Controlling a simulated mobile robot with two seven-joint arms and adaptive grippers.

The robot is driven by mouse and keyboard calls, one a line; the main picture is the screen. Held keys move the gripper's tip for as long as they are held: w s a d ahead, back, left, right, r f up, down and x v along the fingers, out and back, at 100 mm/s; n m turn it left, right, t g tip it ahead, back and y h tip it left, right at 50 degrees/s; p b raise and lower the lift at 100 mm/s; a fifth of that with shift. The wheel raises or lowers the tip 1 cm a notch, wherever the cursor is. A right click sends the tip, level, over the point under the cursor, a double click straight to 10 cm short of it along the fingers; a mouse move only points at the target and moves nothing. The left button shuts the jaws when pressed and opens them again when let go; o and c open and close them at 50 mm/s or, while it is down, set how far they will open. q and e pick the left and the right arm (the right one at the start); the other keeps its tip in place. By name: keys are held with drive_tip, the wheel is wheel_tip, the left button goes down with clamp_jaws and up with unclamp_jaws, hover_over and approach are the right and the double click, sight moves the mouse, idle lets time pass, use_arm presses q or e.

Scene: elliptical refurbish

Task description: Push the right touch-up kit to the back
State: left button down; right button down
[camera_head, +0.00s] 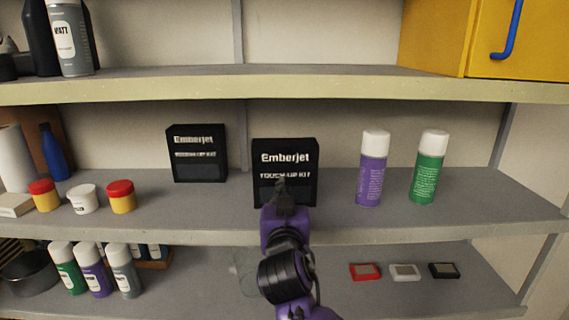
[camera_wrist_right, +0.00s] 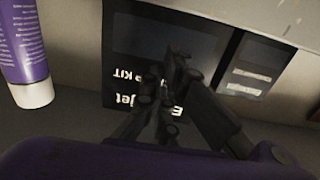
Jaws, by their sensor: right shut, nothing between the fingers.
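Two black Emberjet touch-up kit boxes stand upright on the middle shelf (camera_head: 340,215). The right touch-up kit (camera_head: 286,157) is nearer the shelf's front than the left touch-up kit (camera_head: 196,165). My right gripper (camera_head: 281,184) is shut and empty, in front of the right kit's lower face, hiding part of it. In the right wrist view the gripper (camera_wrist_right: 172,62) lies over the right kit (camera_wrist_right: 140,35), with the left kit (camera_wrist_right: 250,75) beside it. I cannot tell whether the fingertips touch the box. My left gripper is not in view.
A purple spray can (camera_head: 371,172) and a green spray can (camera_head: 428,172) stand to the right of the right kit. Small jars (camera_head: 83,199) stand at the left. The upper shelf edge (camera_head: 330,92) runs above the kits. Bare shelf shows behind the right kit's left side.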

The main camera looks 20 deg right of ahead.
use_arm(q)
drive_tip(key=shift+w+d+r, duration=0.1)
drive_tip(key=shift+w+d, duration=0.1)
use_arm(e)
drive_tip(key=shift+x, duration=1.35)
drive_tip(key=shift+w+d, duration=0.25)
drive_tip(key=shift+w, duration=0.35)
drive_tip(key=shift+x, duration=1.15)
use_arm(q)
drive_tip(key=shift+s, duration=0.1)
use_arm(e)
drive_tip(key=shift+w, duration=0.25)
drive_tip(key=shift+w+d, duration=0.1)
drive_tip(key=shift+w+d, duration=0.1)
drive_tip(key=shift+w, duration=0.25)
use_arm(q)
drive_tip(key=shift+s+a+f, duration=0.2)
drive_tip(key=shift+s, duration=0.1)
use_arm(e)
drive_tip(key=shift+r, duration=0.1)
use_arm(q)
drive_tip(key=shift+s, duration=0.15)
use_arm(e)
drive_tip(key=shift+r, duration=0.15)
